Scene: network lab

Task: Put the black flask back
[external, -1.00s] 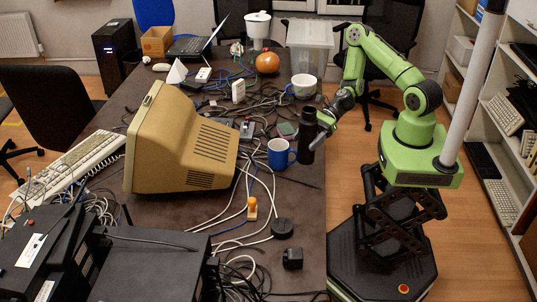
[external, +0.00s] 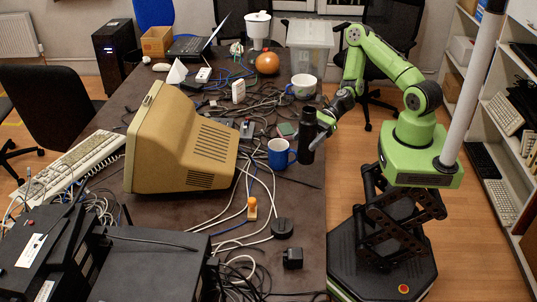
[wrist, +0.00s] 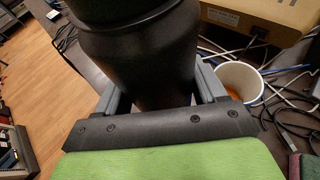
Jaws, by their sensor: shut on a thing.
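The black flask (external: 307,137) is upright at the right edge of the dark table (external: 290,208), just right of the blue mug (external: 279,153). My gripper (external: 325,120) reaches it from the right and is shut on it. In the wrist view the flask (wrist: 135,45) fills the upper middle, between the two grey fingers of my gripper (wrist: 157,97). I cannot tell whether the flask's base touches the table. The mug (wrist: 240,82) shows close to the right finger in the wrist view, with something orange-brown inside.
Tangled cables (external: 262,195) cover the middle of the table. A beige monitor (external: 180,140) stands left of the mug. A white-and-blue cup (external: 304,86) and a clear plastic box (external: 310,48) are behind the flask.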

